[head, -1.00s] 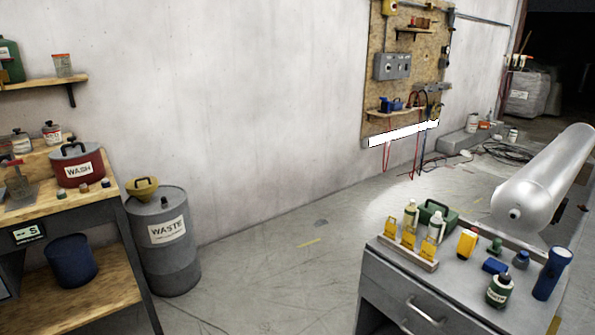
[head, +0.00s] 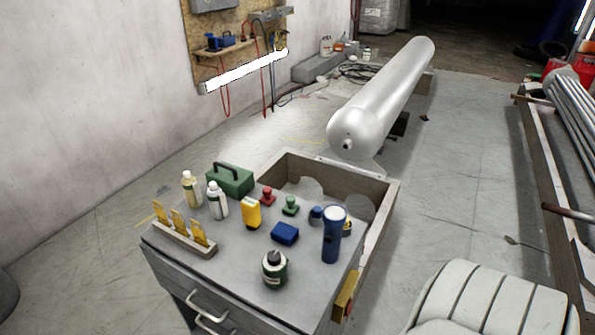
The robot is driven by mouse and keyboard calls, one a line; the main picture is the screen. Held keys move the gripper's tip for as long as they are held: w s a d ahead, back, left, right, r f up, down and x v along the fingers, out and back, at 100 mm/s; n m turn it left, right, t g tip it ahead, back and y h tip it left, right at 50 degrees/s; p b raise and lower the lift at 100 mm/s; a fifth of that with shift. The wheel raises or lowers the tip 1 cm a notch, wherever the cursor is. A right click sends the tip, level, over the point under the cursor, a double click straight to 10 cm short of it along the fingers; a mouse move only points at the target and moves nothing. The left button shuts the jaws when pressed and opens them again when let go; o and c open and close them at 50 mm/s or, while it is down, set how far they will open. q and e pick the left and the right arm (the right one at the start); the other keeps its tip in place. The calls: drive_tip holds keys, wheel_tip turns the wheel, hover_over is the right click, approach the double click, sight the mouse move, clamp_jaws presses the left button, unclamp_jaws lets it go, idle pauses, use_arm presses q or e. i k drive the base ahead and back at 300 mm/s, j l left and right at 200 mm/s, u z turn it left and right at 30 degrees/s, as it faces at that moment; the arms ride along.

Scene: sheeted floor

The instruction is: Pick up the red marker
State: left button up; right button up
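A small red knob-topped piece (head: 267,197) stands on the grey cabinet top (head: 240,285), near its back edge. It may be the red marker, but it is too small to be sure. A similar green piece (head: 290,206) stands just right of it, and a yellow item (head: 251,213) stands to its left. Neither of my grippers shows in the head view.
Also on the cabinet are a green case (head: 230,181), two white bottles, a yellow-tag rack (head: 183,240), a blue block (head: 285,233), a dark green bottle (head: 275,270) and a blue flashlight (head: 334,235). A ribbed pale seat (head: 490,305) stands at right. Floor between is clear.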

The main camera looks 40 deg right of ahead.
sight(268, 198)
drive_tip(key=l, duration=2.55)
